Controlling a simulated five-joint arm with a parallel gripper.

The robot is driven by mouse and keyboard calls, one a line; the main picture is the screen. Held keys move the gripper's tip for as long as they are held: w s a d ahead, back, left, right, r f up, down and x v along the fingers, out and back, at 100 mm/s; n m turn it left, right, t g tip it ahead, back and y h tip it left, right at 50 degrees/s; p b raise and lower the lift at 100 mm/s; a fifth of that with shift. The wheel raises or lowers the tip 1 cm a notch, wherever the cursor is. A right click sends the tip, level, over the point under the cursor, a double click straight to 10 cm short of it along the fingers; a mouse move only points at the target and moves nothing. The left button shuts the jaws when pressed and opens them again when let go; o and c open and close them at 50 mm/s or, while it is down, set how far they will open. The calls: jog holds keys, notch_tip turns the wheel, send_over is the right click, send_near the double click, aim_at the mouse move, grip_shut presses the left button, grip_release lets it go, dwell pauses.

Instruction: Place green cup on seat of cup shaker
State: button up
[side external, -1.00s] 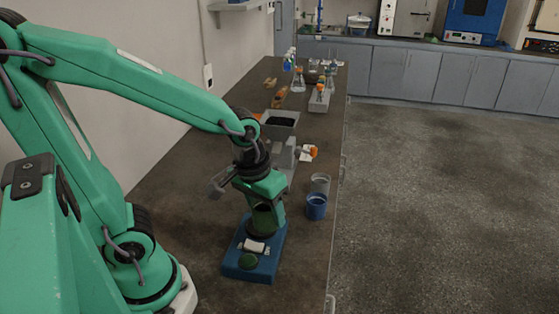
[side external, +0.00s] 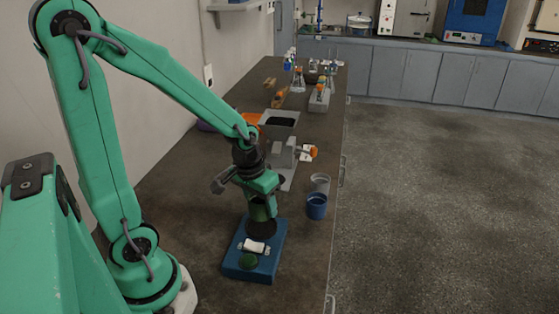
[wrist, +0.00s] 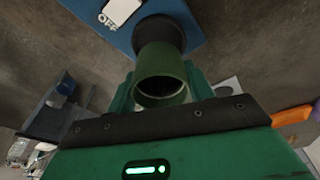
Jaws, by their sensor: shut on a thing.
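My gripper (side external: 262,190) is shut on the green cup (side external: 259,211), which is close to upright. The cup is above the dark round seat (side external: 262,229) of the blue cup shaker (side external: 236,262). In the wrist view, the cup (wrist: 160,72) is between my gripper's fingers (wrist: 162,93), its open rim facing the camera. The dark seat (wrist: 160,30) shows behind the cup, partly hidden by it. I cannot tell whether the cup touches the seat.
A blue cup (side external: 316,207) and a grey cup (side external: 320,183) stand to the right near the bench edge. A grey machine with a hopper (side external: 279,125) stands behind the shaker. Glassware and racks are farther back. The bench front right of the shaker is clear.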

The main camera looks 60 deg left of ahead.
aim_at(260, 216)
jog(key=shift+s+x, duration=0.2)
jog(key=shift+x, duration=0.75)
jog(key=shift+s+x, duration=0.2)
jog(key=shift+x, duration=0.75)
jog(key=shift+f, duration=0.4)
jog(key=o, duration=1.1)
jog(key=shift+f, duration=0.1)
jog(key=shift+s, duration=0.1)
jog(key=shift+w+v, duration=0.1)
jog(key=shift+v, duration=3.1)
jog(key=shift+w+v, duration=0.15)
jog(key=shift+v, duration=3.05)
jog(key=shift+d, duration=0.1)
jog(key=shift+s+d+r+m+t, duration=0.6)
jog(key=shift+s+d+r, duration=0.15)
jog(key=shift+r, duration=0.5)
jog(key=shift+s+d+r+m+t, duration=0.45)
jog(key=shift+s+d+r+m, duration=0.25)
jog(key=shift+r, duration=0.5)
jog(key=shift+s+d+r+m+t, duration=0.55)
jog(key=shift+s+d+r, duration=0.2)
jog(key=shift+r, duration=0.5)
